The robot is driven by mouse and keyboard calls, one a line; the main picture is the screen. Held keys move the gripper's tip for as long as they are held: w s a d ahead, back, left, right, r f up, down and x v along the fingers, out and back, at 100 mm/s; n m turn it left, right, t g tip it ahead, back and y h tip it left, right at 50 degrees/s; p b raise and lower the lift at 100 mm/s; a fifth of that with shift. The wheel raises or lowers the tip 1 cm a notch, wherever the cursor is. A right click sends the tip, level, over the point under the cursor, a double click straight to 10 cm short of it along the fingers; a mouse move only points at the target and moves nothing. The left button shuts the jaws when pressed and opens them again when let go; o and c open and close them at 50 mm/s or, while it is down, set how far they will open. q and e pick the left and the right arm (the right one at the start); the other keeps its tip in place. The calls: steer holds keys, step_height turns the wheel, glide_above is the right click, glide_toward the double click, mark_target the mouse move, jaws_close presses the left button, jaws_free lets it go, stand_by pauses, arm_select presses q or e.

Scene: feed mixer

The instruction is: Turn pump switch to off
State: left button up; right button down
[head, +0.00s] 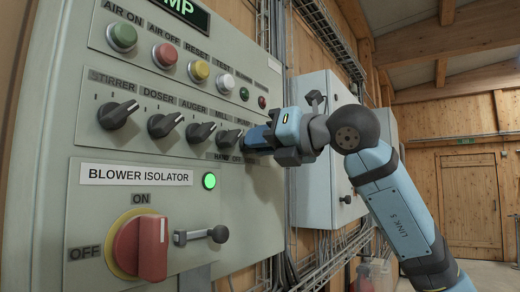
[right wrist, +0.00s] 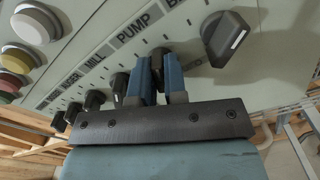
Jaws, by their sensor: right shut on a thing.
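The pump switch (right wrist: 158,59) is a dark rotary knob under the PUMP label (right wrist: 138,28) in the right wrist view. My right gripper (right wrist: 160,78) has its two blue fingers on either side of it and is shut on it. In the head view the right gripper (head: 258,138) reaches the grey panel (head: 250,205) from the right and hides the pump switch. The words HAND and OFF show below the knobs near it. Which way the pump switch points cannot be told. My left gripper is not in view.
The mill knob (right wrist: 120,83) is close on the left of the fingers, and another dark knob (right wrist: 228,38) is on the right. The red blower isolator handle (head: 141,247) and a small lever (head: 202,235) stick out below. A grey box (head: 322,205) hangs behind the arm.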

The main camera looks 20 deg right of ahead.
steer(key=shift+a+n+b, duration=0.1)
steer(key=shift+n+b, duration=0.8)
steer(key=shift+n, duration=1.4)
steer(key=c, duration=1.2)
jaws_free()
steer(key=shift+o, duration=0.2)
steer(key=shift+s, duration=0.15)
